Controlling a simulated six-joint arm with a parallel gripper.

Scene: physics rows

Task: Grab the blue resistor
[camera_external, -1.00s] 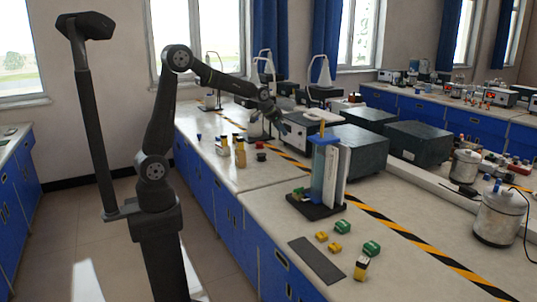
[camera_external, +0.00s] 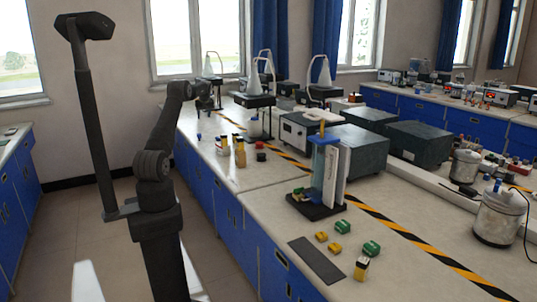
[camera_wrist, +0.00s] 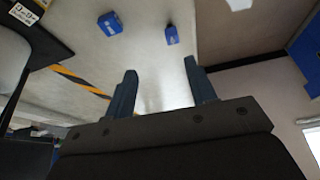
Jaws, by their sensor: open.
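Two small blue blocks with light markings lie on the pale bench top in the wrist view: one blue block (camera_wrist: 110,24) at the upper left and another blue block (camera_wrist: 171,35) nearer the middle. I cannot tell which is the resistor. Small blue pieces (camera_external: 199,137) also show on the far bench in the external view. My gripper (camera_wrist: 160,66) is open and empty, its two dark fingers apart, with both blocks beyond the fingertips. In the external view my gripper (camera_external: 208,104) hangs above the far left part of the bench, apart from the pieces.
Yellow bottles (camera_external: 240,153) stand close by on the bench. A blue and white stand (camera_external: 325,172) and loose green and yellow pieces (camera_external: 335,246) are on the nearer bench. Grey instrument boxes (camera_external: 358,148) stand to the right. The bench's left edge drops to the floor.

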